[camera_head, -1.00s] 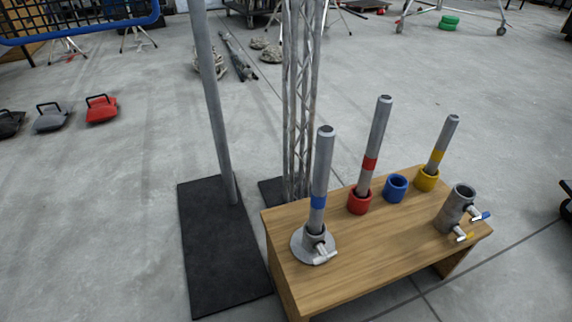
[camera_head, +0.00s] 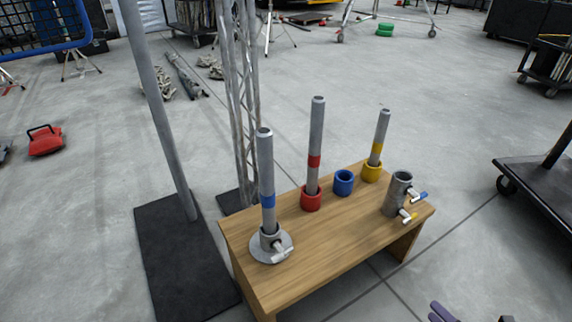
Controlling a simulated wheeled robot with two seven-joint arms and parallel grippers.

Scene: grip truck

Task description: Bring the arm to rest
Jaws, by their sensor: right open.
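My right gripper (camera_head: 446,312) shows only at the bottom edge of the head view, right of the wooden table (camera_head: 300,264). Its purple-grey tips are in sight, apart from everything, with nothing seen between them. The rest of it is cut off. My left gripper is not in view. On the table, a pipe with a blue band (camera_head: 266,180) stands in a round flanged base (camera_head: 271,247). A pipe with a red band (camera_head: 316,140) stands in a red cup (camera_head: 311,199). A pipe with a yellow band (camera_head: 380,138) stands in a yellow cup (camera_head: 372,173).
A blue cup (camera_head: 344,183) appears empty. A grey coupler (camera_head: 397,196) with blue and yellow handles stands at the table's right end. A tall pole on a black plate (camera_head: 180,262) and a truss (camera_head: 241,100) stand left of and behind the table. A dark cart (camera_head: 540,180) is at right.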

